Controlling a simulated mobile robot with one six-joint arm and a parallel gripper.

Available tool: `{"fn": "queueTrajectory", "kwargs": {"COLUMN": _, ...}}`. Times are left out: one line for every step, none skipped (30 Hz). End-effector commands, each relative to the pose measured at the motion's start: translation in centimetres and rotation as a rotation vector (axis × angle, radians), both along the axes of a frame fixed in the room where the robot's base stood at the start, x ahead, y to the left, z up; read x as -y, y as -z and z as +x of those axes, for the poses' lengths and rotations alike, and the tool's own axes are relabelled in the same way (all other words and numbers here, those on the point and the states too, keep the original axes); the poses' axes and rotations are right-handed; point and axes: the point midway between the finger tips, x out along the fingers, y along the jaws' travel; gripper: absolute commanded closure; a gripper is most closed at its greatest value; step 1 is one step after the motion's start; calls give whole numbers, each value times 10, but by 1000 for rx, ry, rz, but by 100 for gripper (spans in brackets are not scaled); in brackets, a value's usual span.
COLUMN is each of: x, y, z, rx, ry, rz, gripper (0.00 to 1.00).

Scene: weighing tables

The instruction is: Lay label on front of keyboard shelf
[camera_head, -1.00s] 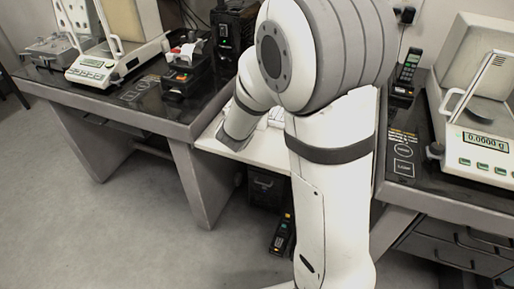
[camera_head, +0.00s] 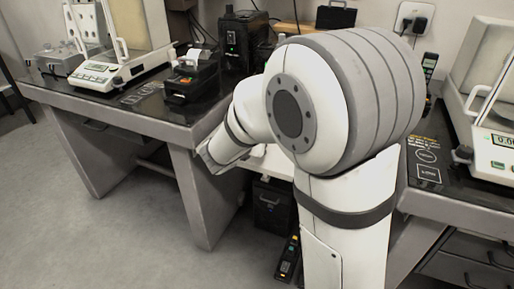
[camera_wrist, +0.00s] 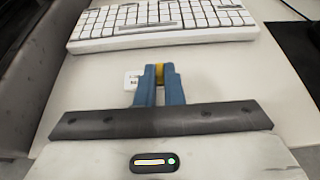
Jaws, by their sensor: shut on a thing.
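The keyboard shelf is the pale surface (camera_wrist: 215,78) filling the wrist view below the keyboard; a sliver shows in the head view (camera_head: 277,160) behind my arm. My gripper (camera_wrist: 158,72) has its blue fingers close together over the shelf's front part, with a narrow yellow piece between the tips. The small white label (camera_wrist: 131,81), with dark print, shows just left of the fingers, partly hidden by the left one. My gripper is shut on it; whether the label touches the shelf I cannot tell. My arm hides the label in the head view.
A white keyboard (camera_wrist: 162,22) lies farther back on the shelf. Dark tables flank it, with a label printer (camera_head: 192,75) and balance (camera_head: 110,45) on the left and another balance (camera_head: 497,130) on the right. A black box (camera_head: 271,200) stands below the shelf.

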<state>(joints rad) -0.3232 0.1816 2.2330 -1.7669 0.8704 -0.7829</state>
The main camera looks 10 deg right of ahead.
Motion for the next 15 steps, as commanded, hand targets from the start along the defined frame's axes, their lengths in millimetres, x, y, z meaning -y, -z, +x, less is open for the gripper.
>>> {"fn": "queueTrajectory", "kwargs": {"x": 0, "y": 14, "z": 0, "rx": -3, "ry": 1, "rz": -1, "gripper": 100}}
{"fn": "queueTrajectory", "kwargs": {"x": 0, "y": 18, "z": 0, "rx": -3, "ry": 1, "rz": -1, "gripper": 100}}
{"fn": "queueTrajectory", "kwargs": {"x": 0, "y": 21, "z": 0, "rx": -2, "ry": 1, "rz": 0, "gripper": 100}}
{"fn": "queueTrajectory", "kwargs": {"x": 0, "y": 23, "z": 0, "rx": -2, "ry": 1, "rz": 0, "gripper": 100}}
{"fn": "queueTrajectory", "kwargs": {"x": 0, "y": 24, "z": 0, "rx": -1, "ry": 1, "rz": -1, "gripper": 100}}
{"fn": "queueTrajectory", "kwargs": {"x": 1, "y": 25, "z": 0, "rx": 0, "ry": 1, "rz": 0, "gripper": 100}}
{"fn": "queueTrajectory", "kwargs": {"x": 1, "y": 25, "z": 0, "rx": 0, "ry": 1, "rz": 0, "gripper": 100}}
{"fn": "queueTrajectory", "kwargs": {"x": 1, "y": 24, "z": 0, "rx": 0, "ry": 1, "rz": 0, "gripper": 100}}
{"fn": "queueTrajectory", "kwargs": {"x": 1, "y": 24, "z": 0, "rx": 0, "ry": 1, "rz": 0, "gripper": 100}}
{"fn": "queueTrajectory", "kwargs": {"x": 1, "y": 24, "z": 0, "rx": 0, "ry": 1, "rz": 0, "gripper": 100}}
{"fn": "queueTrajectory", "kwargs": {"x": 1, "y": 24, "z": 0, "rx": 0, "ry": 1, "rz": 0, "gripper": 100}}
{"fn": "queueTrajectory", "kwargs": {"x": 1, "y": 24, "z": 0, "rx": 0, "ry": 2, "rz": 0, "gripper": 100}}
{"fn": "queueTrajectory", "kwargs": {"x": 1, "y": 24, "z": 0, "rx": 0, "ry": 2, "rz": 0, "gripper": 100}}
{"fn": "queueTrajectory", "kwargs": {"x": 1, "y": 25, "z": 0, "rx": 0, "ry": 2, "rz": 0, "gripper": 100}}
{"fn": "queueTrajectory", "kwargs": {"x": 1, "y": 26, "z": 0, "rx": 0, "ry": 2, "rz": 0, "gripper": 100}}
